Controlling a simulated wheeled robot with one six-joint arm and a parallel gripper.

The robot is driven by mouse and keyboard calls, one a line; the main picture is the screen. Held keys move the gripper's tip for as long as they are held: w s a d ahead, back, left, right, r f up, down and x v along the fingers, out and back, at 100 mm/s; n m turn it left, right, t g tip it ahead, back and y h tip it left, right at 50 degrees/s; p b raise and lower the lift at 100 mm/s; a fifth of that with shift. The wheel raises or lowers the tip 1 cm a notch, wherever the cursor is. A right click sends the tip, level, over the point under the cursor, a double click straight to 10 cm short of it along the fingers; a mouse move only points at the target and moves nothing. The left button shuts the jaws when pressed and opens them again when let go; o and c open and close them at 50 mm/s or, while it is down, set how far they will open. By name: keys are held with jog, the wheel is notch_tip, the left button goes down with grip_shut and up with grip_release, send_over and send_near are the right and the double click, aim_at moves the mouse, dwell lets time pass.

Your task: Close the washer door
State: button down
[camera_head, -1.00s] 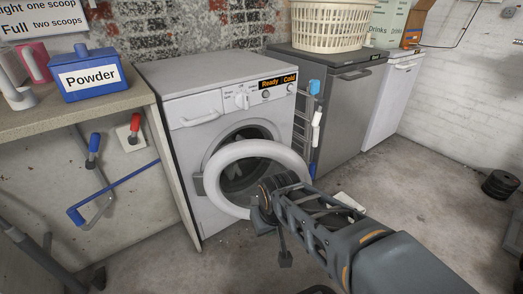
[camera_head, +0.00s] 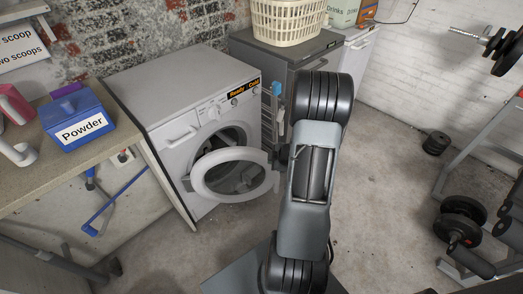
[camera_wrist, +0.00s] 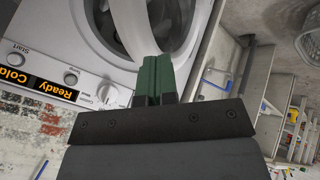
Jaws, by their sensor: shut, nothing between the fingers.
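The white washer (camera_head: 190,118) stands in the head view left of centre, its panel reading "Ready" and "Cold". Its round white door (camera_head: 201,184) is open, standing out in front of the dark drum opening, with its hinge side at the left. In the wrist view the washer front (camera_wrist: 40,40) appears turned over, and part of the white door ring (camera_wrist: 135,22) shows at the top. My gripper (camera_wrist: 158,62) is shut and empty, its green fingers close together and overlapping the door ring in the picture. I cannot tell whether they touch it. In the head view my arm hides the gripper.
A worktop (camera_head: 40,170) with a blue Powder box (camera_head: 75,118) adjoins the washer at the left. A grey appliance (camera_head: 290,60) with a laundry basket (camera_head: 290,22) stands at the right. Dumbbells (camera_head: 462,222) and a rack lie at the far right. Some floor in front is clear.

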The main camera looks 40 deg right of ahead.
jog(key=b, duration=0.3)
send_near(256, 161)
notch_tip(256, 161, down, 4)
jog(key=w+a, duration=0.1)
jog(key=w, duration=0.1)
jog(key=shift+w+d+f+p, duration=0.1)
jog(key=shift+w+d+p, duration=0.2)
jog(key=shift+w, duration=0.3)
jog(key=shift+y, duration=0.3)
